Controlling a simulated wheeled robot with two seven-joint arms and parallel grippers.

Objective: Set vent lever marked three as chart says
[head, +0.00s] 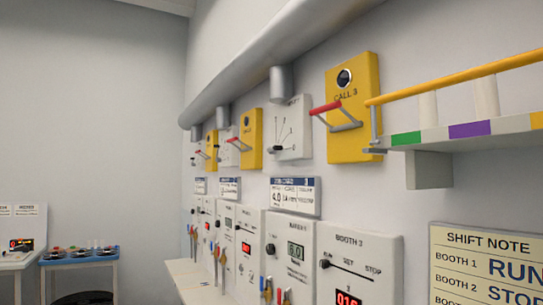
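A white vent panel (296,112) is on the wall at mid-picture, left of a yellow box marked CALL 3 (353,118). Its label is too small to read surely. Its dark-knobbed lever (278,148) lies low and points left, with thin lines fanning above it. Two similar white panels farther left are partly hidden by yellow boxes, their markings unreadable. Below the nearest panel is a blue-headed placard (293,195) with a 3 and a large 4.0; its smaller print is unclear. I see no sheet plainly titled as a vent chart. Neither gripper is in view.
A shelf with a yellow rail (455,77) juts out at right. BOOTH 3 (349,241) shows a dial and red display. A SHIFT NOTE board (487,244) is cut off. A blue tray (79,257) stands far left.

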